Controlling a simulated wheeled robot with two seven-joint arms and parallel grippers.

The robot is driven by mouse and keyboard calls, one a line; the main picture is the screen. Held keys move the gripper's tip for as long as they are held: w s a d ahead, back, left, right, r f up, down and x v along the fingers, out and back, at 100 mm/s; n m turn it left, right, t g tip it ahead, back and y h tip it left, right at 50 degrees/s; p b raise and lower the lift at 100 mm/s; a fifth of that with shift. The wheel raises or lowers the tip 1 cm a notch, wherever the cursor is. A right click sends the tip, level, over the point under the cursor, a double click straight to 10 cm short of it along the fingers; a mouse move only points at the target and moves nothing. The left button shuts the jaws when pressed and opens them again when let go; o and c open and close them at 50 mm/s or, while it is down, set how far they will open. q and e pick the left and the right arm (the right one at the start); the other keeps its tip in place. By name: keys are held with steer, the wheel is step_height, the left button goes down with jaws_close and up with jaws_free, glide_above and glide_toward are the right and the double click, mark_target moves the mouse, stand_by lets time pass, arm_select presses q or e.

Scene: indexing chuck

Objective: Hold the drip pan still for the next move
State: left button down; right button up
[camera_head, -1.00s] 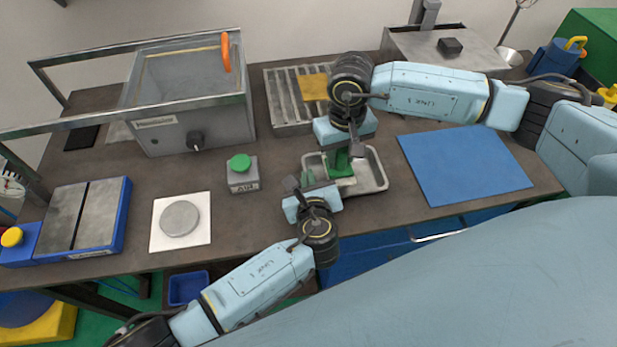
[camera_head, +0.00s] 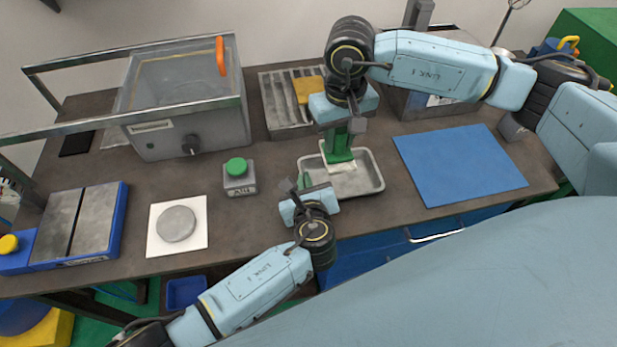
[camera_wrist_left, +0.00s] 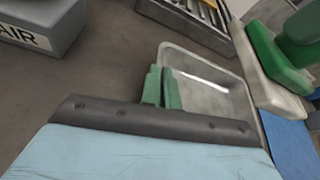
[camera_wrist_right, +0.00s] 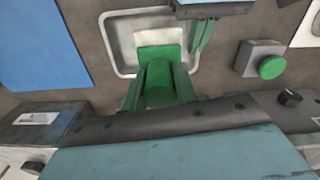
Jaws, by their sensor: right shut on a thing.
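The drip pan (camera_head: 372,184) is a shallow metal tray on the bench, mostly empty inside. My left gripper (camera_head: 304,183) is at its left wall. In the left wrist view the two green fingers (camera_wrist_left: 162,88) stand close together, one on each side of the pan's rim (camera_wrist_left: 205,62), and appear closed on it. In the right wrist view the green handle (camera_wrist_right: 159,85) sits between the fingers. Whether its base touches the pan is unclear.
A grey box with a green button (camera_head: 237,176) stands left of the pan. A slotted metal rack (camera_head: 285,118) is behind it, and a blue mat (camera_head: 458,163) lies to the right. A white square with a grey disc (camera_head: 176,224) lies further left.

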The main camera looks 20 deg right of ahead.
arm_select(q)
steer(key=c, duration=1.6)
jaws_free()
steer(key=v, duration=1.2)
steer(key=shift+f, duration=0.1)
